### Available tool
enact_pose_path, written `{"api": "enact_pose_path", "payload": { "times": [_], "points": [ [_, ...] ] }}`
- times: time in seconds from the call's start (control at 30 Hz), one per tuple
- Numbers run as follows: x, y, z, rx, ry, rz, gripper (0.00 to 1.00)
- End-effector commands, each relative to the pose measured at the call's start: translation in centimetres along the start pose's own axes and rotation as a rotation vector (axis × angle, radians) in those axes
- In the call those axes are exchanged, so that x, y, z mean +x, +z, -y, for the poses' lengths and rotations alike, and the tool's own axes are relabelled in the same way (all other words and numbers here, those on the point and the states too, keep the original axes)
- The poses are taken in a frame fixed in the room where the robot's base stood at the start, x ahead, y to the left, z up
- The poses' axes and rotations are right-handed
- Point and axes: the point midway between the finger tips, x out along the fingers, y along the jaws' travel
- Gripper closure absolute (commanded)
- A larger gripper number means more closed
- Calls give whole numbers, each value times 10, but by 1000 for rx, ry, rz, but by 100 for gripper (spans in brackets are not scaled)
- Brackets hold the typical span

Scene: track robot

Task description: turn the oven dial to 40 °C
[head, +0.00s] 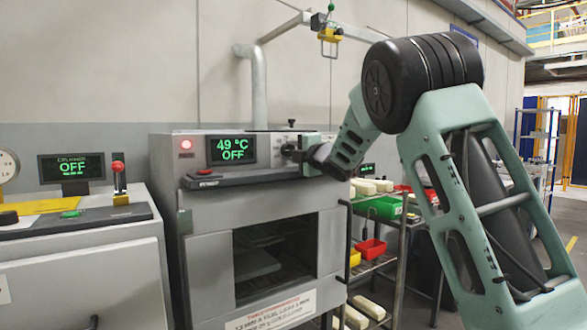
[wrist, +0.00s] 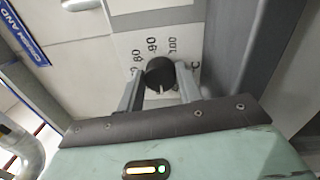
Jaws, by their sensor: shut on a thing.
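The oven (head: 170,225) stands in the middle of the head view. Its green display (head: 231,150) reads 49 °C and OFF. The oven dial is a round black knob (wrist: 158,70) on a light panel in the wrist view. A pale mark shows on its near side. Printed numbers, among them 80, 90 and 100, curve around its far side; the rest of the scale is hidden by my gripper. My gripper (wrist: 161,79) is shut on the dial, one finger at each side.
A red lamp (head: 186,145) is lit left of the display. A second machine (head: 90,245) with a red-topped lever (head: 119,175) stands at the left, its display reading OFF. A rack (head: 395,245) with coloured bins and pale blocks stands right of the oven, below my arm.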

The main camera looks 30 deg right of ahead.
Motion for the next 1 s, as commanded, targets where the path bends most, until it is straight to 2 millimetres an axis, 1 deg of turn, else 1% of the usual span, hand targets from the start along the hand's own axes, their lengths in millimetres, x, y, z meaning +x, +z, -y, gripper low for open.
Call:
{"api": "enact_pose_path", "payload": {
  "times": [0.03, 0.3, 0.5, 0.7, 1.0],
  "points": [
    [0, -1, 7, -43, 2, -2, 88],
    [0, 0, 5, -270, 1, -15, 88],
    [0, 0, 3, -393, 1, -23, 88],
    [0, 0, 1, -467, 1, -28, 88],
    [0, -1, 0, -504, 0, -31, 88]
  ]
}}
